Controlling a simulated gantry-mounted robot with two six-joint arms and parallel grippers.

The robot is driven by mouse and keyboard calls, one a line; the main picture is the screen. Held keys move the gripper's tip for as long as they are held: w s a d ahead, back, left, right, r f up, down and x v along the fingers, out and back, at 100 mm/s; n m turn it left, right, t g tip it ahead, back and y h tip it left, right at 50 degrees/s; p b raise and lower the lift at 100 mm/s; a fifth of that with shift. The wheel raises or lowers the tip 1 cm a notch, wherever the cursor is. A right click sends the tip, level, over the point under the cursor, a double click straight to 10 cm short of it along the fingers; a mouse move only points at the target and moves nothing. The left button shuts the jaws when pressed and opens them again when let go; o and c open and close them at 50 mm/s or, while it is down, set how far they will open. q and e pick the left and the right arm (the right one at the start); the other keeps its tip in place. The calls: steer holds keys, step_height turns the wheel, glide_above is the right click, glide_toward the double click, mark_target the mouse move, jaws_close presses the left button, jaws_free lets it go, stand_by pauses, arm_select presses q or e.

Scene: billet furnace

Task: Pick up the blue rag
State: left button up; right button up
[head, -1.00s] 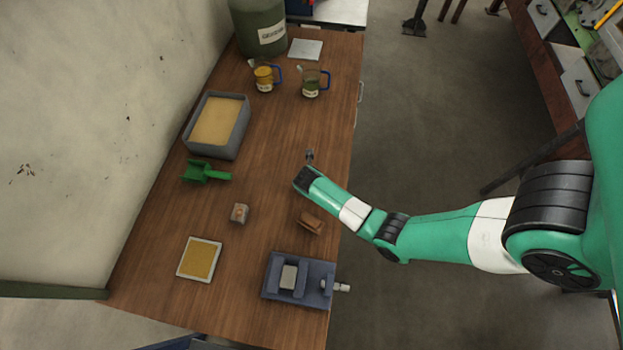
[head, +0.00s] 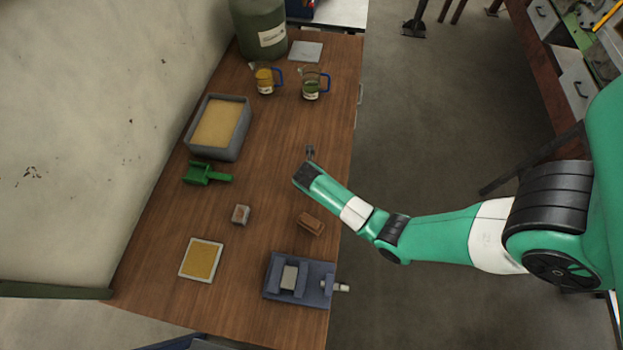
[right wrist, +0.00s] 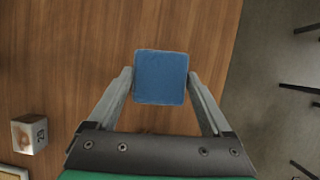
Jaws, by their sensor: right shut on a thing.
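The blue rag (right wrist: 161,77) is a flat square between the two fingers of my right gripper (right wrist: 161,85) in the right wrist view. The gripper is shut on it, with a finger against each side edge. In the head view my right gripper (head: 309,152) is over the right part of the wooden table (head: 265,190). The rag cannot be made out there. I cannot tell how high it is above the table. My left gripper is not in view.
A grey sand tray (head: 243,138), green scoop (head: 205,173), small block (head: 241,214), framed yellow pad (head: 201,260), brown brush-like block (head: 310,223) and blue-grey vise (head: 300,279) surround the arm. Two jugs (head: 264,78) (head: 312,83) stand farther back. The middle of the table is clear.

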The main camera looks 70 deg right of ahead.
arm_select(q)
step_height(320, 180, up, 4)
steer(key=p, duration=0.3)
arm_select(e)
steer(key=s+a+r, duration=0.9)
steer(key=shift+s+a+r, duration=0.2)
steer(key=shift+s+a, duration=0.2)
